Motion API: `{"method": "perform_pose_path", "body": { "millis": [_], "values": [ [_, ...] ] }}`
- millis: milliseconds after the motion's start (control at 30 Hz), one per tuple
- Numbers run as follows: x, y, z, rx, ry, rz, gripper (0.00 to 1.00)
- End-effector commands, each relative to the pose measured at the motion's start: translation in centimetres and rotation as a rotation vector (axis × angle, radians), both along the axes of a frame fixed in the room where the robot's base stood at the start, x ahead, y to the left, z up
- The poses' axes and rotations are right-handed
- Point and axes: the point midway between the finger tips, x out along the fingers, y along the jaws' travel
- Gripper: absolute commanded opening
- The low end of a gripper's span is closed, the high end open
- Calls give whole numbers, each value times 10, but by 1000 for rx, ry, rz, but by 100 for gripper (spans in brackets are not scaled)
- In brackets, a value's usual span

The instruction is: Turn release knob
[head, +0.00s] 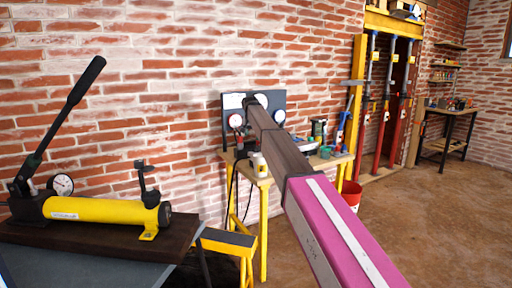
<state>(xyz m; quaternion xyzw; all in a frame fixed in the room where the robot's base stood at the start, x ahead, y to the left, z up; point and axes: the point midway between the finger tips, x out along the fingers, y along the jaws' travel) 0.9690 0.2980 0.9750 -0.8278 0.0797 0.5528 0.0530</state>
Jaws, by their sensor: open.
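A yellow hydraulic hand pump (105,211) lies on a dark board at the left of the head view. Its long black lever (68,105) slants up to the right from the pump's left end. A dark round part (165,214) sits at the pump's right end. A small black upright fitting (143,180) stands above that end. I cannot tell for sure which of these is the release knob. My arm stretches from the lower right to the middle of the view, well to the right of the pump. No gripper fingers can be made out.
The dark board (120,247) holds the pump and a round white gauge (62,184). A yellow-legged bench (262,180) with a dark gauge panel (287,108) stands by the brick wall. A red bucket (352,193) and yellow rack (356,110) are farther right. Floor at right is clear.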

Motion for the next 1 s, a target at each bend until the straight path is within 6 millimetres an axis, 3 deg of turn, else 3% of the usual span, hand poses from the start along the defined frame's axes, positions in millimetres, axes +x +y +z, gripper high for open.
{"method": "perform_pose_path", "body": {
  "millis": [500,700,1000],
  "values": [
    [32,-6,-77,0,2,1,73],
    [37,-7,-90,1,0,0,73],
    [38,-7,-92,1,0,0,73]
  ]
}}
